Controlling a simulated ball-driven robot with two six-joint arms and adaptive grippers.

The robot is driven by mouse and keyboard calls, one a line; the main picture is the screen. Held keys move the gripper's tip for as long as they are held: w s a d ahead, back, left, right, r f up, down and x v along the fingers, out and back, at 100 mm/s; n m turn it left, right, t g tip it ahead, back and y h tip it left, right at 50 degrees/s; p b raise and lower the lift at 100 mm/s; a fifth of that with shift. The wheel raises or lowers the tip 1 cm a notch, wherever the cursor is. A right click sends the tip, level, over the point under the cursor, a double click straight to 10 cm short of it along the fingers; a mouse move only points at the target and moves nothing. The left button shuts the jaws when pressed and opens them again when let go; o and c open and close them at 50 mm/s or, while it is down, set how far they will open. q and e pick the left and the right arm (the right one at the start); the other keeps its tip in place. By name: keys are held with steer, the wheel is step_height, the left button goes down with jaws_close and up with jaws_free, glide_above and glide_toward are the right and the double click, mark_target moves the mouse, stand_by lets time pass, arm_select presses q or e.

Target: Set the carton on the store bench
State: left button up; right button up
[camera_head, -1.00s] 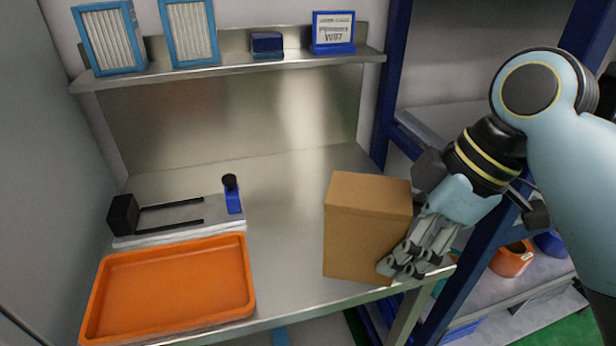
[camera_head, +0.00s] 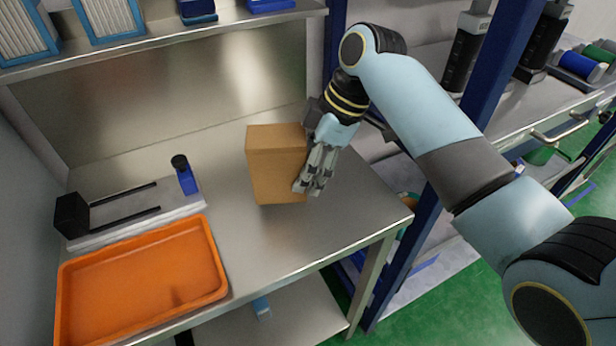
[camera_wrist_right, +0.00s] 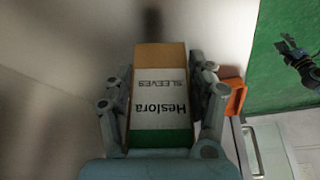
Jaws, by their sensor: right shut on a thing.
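The brown carton (camera_head: 268,172) is over the steel bench (camera_head: 240,248), right of the orange tray. Its base appears at or just above the bench top; I cannot tell whether it touches. It looks close to upright. My right gripper (camera_head: 307,185) is shut on the carton from its right side. In the right wrist view the carton (camera_wrist_right: 160,105), with a white and green "Heslora SLEEVES" label, sits between the fingers of the right gripper (camera_wrist_right: 166,80). A dark claw-like shape (camera_wrist_right: 300,66), perhaps my left gripper, is cut off at that view's right edge.
The orange tray (camera_head: 135,283) lies at the bench's front left. Behind it is a plate with a black block (camera_head: 71,214) and a blue post (camera_head: 187,179). A shelf (camera_head: 180,38) runs above the back. A blue rack upright (camera_head: 468,125) stands right. Bench around the carton is clear.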

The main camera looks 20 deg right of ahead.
step_height(320, 180, down, 2)
steer(key=shift+s+f, duration=0.1)
steer(key=shift+f, duration=0.15)
arm_select(q)
steer(key=shift+s+a+r, duration=0.1)
steer(key=shift+s+r, duration=0.1)
steer(key=shift+s, duration=0.35)
arm_select(e)
steer(key=shift+f, duration=0.3)
steer(key=shift+f, duration=0.15)
steer(key=o, duration=1.5)
arm_select(q)
steer(key=shift+f+b, duration=0.35)
steer(key=shift+f, duration=0.15)
arm_select(e)
steer(key=v, duration=1.2)
